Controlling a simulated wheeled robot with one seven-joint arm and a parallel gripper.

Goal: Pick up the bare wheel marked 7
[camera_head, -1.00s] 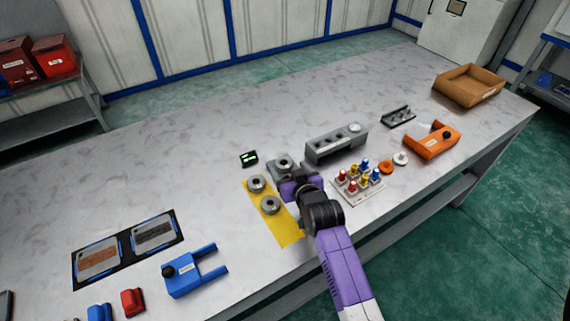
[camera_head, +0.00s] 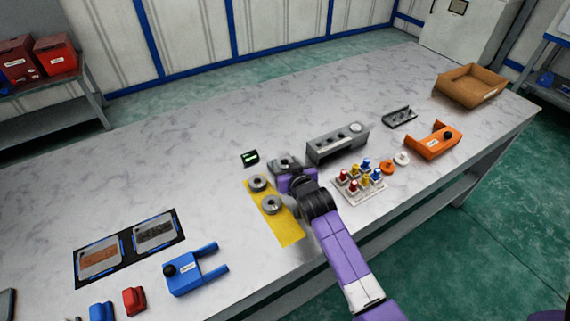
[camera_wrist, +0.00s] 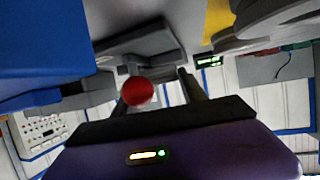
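Two grey ring-shaped wheels lie on a yellow mat (camera_head: 287,229) in the head view: the far wheel (camera_head: 258,183) and the near wheel (camera_head: 271,205). A third grey round part (camera_head: 284,163) sits on a small grey block beyond the mat, partly hidden by my arm. No 7 is readable on any of them. My gripper (camera_wrist: 158,92) appears open in the wrist view, its dark fingers apart. A red round thing (camera_wrist: 138,92) shows between the fingers; I cannot tell its distance. In the head view my gripper is beside the block, right of the mat, mostly hidden by my wrist.
A tray of coloured pegs (camera_head: 361,187) stands close to the right of my arm. A long grey box (camera_head: 337,143) and a small display (camera_head: 250,157) stand behind. A blue fixture (camera_head: 184,275) is at front left.

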